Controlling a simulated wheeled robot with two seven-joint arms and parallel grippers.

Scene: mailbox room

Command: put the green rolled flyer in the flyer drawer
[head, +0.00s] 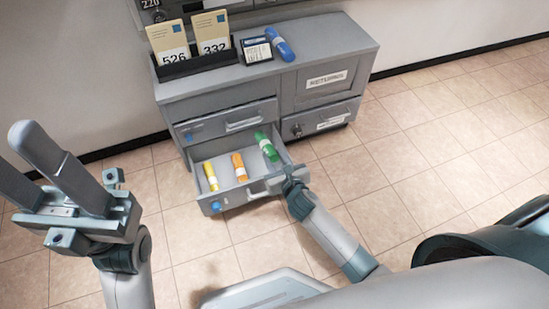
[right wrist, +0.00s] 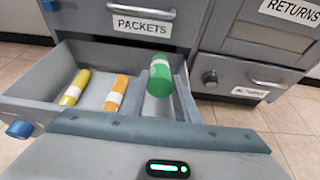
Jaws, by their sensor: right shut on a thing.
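The green rolled flyer (head: 266,146) has a white band and is over the right part of the open lower drawer (head: 219,204). My right gripper (head: 281,165) is shut on its near end; the flyer also shows, tilted, between the fingers in the right wrist view (right wrist: 160,76). Whether it touches the drawer floor I cannot tell. A yellow rolled flyer (head: 211,176) and an orange rolled flyer (head: 239,167) lie inside the drawer to its left. My left gripper (head: 20,160) is open and empty, well left of the cabinet.
The upper drawer (right wrist: 142,25), labelled PACKETS, is shut. A shut returns door (head: 326,80) and another shut drawer (head: 322,121) are on the right. A blue roll (head: 279,44), a dark-framed card (head: 257,50) and numbered cards (head: 170,44) are on top. The floor around is clear.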

